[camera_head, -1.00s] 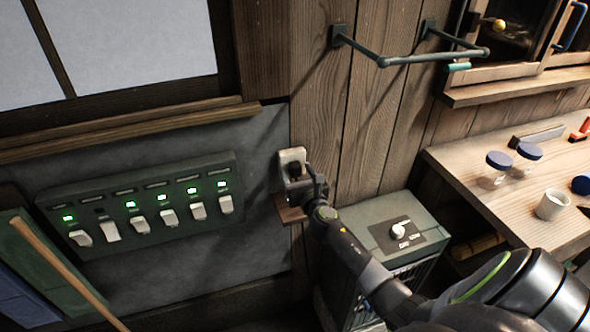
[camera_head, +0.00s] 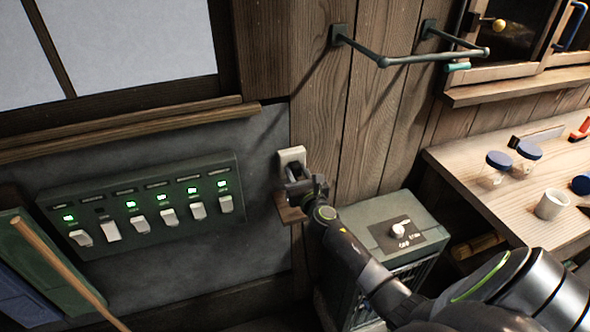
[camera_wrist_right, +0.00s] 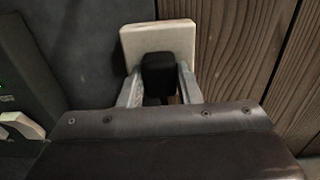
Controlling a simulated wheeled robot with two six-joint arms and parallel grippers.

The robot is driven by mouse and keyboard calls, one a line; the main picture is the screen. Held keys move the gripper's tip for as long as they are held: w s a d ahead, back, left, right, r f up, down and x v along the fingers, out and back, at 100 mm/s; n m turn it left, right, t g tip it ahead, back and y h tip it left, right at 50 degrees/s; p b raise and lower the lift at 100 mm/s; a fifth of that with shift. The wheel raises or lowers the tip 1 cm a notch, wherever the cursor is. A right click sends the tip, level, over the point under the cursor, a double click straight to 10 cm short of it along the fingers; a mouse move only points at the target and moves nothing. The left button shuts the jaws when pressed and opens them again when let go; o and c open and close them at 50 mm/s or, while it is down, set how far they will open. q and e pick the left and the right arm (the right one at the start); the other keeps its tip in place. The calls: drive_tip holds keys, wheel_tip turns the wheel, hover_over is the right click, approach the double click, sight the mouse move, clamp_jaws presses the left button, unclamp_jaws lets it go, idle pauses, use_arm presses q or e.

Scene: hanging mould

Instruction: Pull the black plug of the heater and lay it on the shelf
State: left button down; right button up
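The black plug (camera_wrist_right: 159,76) is in front of the white wall socket (camera_wrist_right: 158,38) in the right wrist view. The socket (camera_head: 291,155) also shows in the head view. My right gripper (camera_wrist_right: 160,80) has one finger against each side of the plug and looks shut on it. I cannot tell whether the plug's pins are still in the socket. In the head view my right gripper (camera_head: 294,181) is just below and in front of the socket. The small wooden shelf (camera_head: 288,212) is under it, partly hidden by my gripper. The heater (camera_head: 378,222) is a green-grey box with a knob. My left gripper is not in view.
A switch panel (camera_head: 150,205) with green lights is left of the socket. A metal rail (camera_head: 420,60) sticks out of the wall above. A workbench (camera_head: 490,215) with jars (camera_head: 498,160) and a white cup (camera_head: 552,204) is at the right.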

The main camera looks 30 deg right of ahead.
sight(297, 173)
clamp_jaws()
drive_tip(key=shift+s, duration=0.1)
drive_tip(key=shift+p+v, duration=0.8)
drive_tip(key=shift+v, duration=2.1)
